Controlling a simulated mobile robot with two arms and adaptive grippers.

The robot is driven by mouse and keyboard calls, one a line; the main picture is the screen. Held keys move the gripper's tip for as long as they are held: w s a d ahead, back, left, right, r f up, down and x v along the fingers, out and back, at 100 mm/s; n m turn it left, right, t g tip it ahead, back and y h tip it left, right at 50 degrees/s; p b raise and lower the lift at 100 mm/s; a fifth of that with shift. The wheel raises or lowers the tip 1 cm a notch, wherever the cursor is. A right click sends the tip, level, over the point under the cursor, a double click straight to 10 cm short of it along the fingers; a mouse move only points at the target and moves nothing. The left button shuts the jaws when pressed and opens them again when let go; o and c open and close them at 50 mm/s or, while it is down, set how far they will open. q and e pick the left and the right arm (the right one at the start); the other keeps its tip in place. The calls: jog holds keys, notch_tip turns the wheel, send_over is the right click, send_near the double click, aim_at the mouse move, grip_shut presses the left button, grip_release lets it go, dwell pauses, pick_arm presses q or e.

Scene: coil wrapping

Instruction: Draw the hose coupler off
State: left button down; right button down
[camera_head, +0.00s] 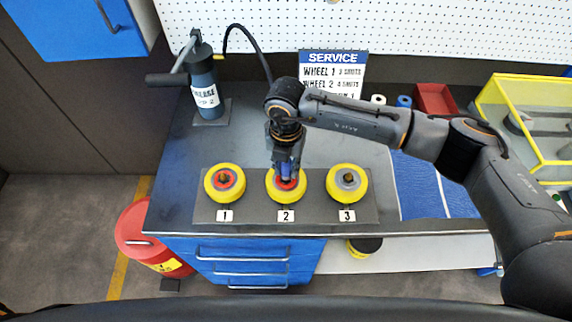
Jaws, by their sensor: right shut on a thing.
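My right gripper (287,175) points down over wheel 2 (286,197), a yellow wheel with a red hub. It is shut on the hose coupler, which is mostly hidden by the fingers at the hub. I cannot tell whether the coupler still touches the fitting. The black hose (252,40) arcs from the grease pump (203,80) and passes behind my right wrist. Wheel 1 (225,198), with a red hub, stands to the left. Wheel 3 (347,198), with a grey hub, stands to the right. My left gripper is not in view.
The wheels sit on a dark grey plate (315,214) near the bench's front edge. A service sign (333,70) stands behind. A red bin (435,99) and a yellow-framed case (520,88) are at the right. A red can (140,232) stands on the floor at left.

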jog(key=shift+r+p, duration=0.85)
jog(key=shift+r, duration=1.15)
